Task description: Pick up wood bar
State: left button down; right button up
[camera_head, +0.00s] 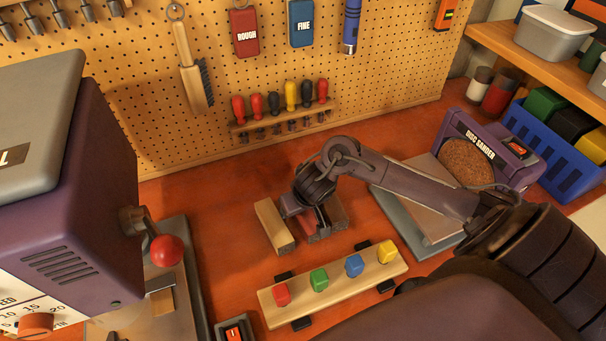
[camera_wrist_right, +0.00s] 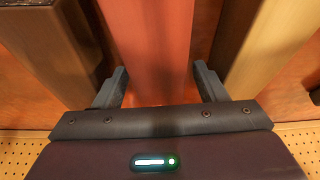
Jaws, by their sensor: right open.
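Three wood bars lie side by side on the red-brown bench below the pegboard. The pale bar (camera_head: 273,226) is on the left, the reddish bar (camera_head: 310,224) in the middle, and the dark brown bar (camera_head: 338,212) on the right, partly hidden by my arm. My right gripper (camera_head: 306,211) is over the middle bar. In the right wrist view my right gripper (camera_wrist_right: 161,75) is open, with its fingers on either side of the reddish bar (camera_wrist_right: 150,40). There the dark brown bar (camera_wrist_right: 45,45) is at left and the pale bar (camera_wrist_right: 270,40) at right.
A wooden strip with colored knobs (camera_head: 335,287) lies just in front of the bars. A purple machine with a red knob (camera_head: 165,251) stands at left. A disc sander (camera_head: 480,150) and blue crate (camera_head: 550,150) are at right. A screwdriver rack (camera_head: 283,122) is behind.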

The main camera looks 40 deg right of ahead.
jog(key=c, duration=1.2)
jog(key=shift+r, duration=0.15)
jog(key=shift+w+r, duration=0.1)
jog(key=shift+r, duration=0.3)
jog(key=shift+r+p, duration=4.5)
jog(key=shift+r, duration=5.2)
